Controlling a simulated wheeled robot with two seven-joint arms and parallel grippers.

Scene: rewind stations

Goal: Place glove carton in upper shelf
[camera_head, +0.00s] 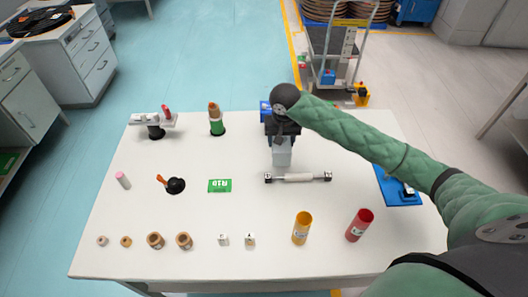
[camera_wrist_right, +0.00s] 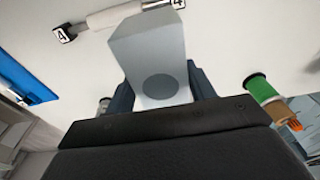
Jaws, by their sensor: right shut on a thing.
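The glove carton appears to be the pale grey box (camera_head: 281,152) in my right gripper, over the middle of the white table. In the right wrist view the box (camera_wrist_right: 152,50) fills the space between the two dark fingers and shows a dark oval on one face. My right gripper (camera_head: 282,132) is shut on it; it also shows in the right wrist view (camera_wrist_right: 160,88). I cannot tell whether the box touches the table. My left gripper is not in view. I cannot make out an upper shelf.
A white roller (camera_head: 298,178) lies just in front of the box. The white table (camera_head: 130,215) also holds a green card (camera_head: 220,186), a yellow cup (camera_head: 302,228), a red cup (camera_head: 359,225) and a blue tray (camera_head: 398,186). A loaded cart (camera_head: 335,50) stands behind it.

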